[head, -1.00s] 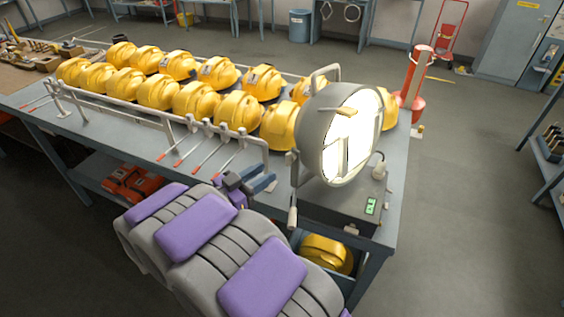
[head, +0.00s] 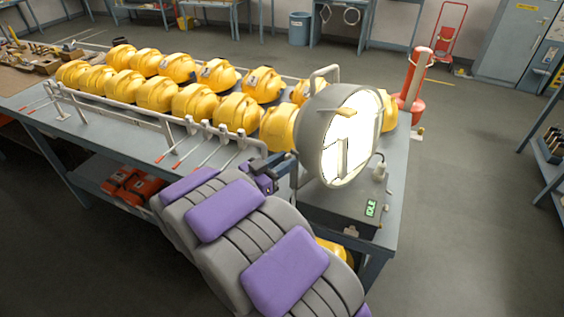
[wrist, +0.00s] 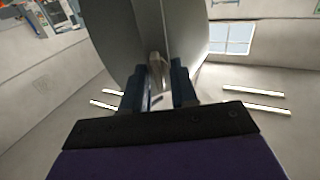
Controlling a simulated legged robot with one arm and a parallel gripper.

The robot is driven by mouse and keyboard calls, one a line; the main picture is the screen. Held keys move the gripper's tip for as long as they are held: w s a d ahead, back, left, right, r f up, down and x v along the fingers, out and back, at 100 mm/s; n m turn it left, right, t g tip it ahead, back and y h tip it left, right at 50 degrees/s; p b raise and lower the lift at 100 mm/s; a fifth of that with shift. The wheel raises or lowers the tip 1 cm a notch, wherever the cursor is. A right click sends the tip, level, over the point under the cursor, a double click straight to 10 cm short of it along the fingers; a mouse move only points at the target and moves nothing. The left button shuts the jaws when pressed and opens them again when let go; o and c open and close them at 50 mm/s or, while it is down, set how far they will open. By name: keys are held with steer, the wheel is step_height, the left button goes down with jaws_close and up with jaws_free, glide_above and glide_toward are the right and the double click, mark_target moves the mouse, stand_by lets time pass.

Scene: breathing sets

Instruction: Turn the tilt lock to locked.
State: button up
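The round grey lamp (head: 322,125) stands on a box at the right end of the bench, its bright face to the right. My gripper (head: 278,175) is at its lower left side. In the head view my arm and gripper hide the tilt lock lever. In the wrist view the lamp housing (wrist: 125,35) fills the upper middle, and a pale lever (wrist: 156,70), apparently the tilt lock, shows between the two fingers of my gripper (wrist: 158,88). The fingers stand apart, with a gap beside the lever. I cannot tell whether either finger touches it.
Rows of yellow helmets (head: 237,112) and a white rail with red-tipped levers (head: 168,160) lie left of the lamp. A red post (head: 414,85) stands behind. Open floor lies to the right.

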jaws_close()
steer(key=shift+m+b, duration=0.3)
steer(key=shift+s+d+f+m+b, duration=0.1)
steer(key=shift+f+m+b, duration=0.1)
steer(key=shift+m+b, duration=3.55)
steer(key=shift+s+d+f+m+b, duration=0.15)
steer(key=shift+m+b, duration=2.3)
steer(key=shift+m, duration=2.5)
steer(key=shift+o, duration=0.9)
jaws_free()
steer(key=shift+a, duration=0.1)
